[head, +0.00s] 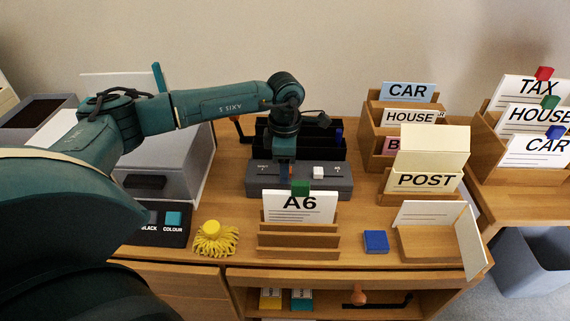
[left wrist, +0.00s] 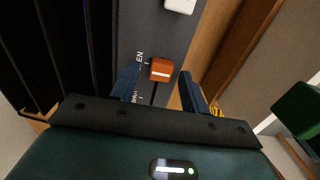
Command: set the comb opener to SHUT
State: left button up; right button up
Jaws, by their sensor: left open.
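The comb opener appears to be the long grey box (head: 330,190) on the desk, with a white knob (head: 318,172) on its top. In the left wrist view its grey top (left wrist: 145,25) carries an orange knob (left wrist: 160,69) by a slot and lettering of which "EN" is readable. The white knob also shows there at the top edge (left wrist: 180,4). My left gripper (left wrist: 160,84) is open, its fingers on either side of the orange knob. In the head view my left gripper (head: 285,172) hides that part of the box. My right gripper is out of view.
A card holder marked A6 (head: 298,208) stands close in front of the box. A black tray (head: 325,145) is behind it. Wooden card boxes (head: 400,157) stand to the right. A yellow tasselled thing (head: 213,240) and a blue block (head: 376,241) lie near the front edge.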

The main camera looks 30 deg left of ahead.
pick_arm(q)
grip_shut()
dwell(0.5)
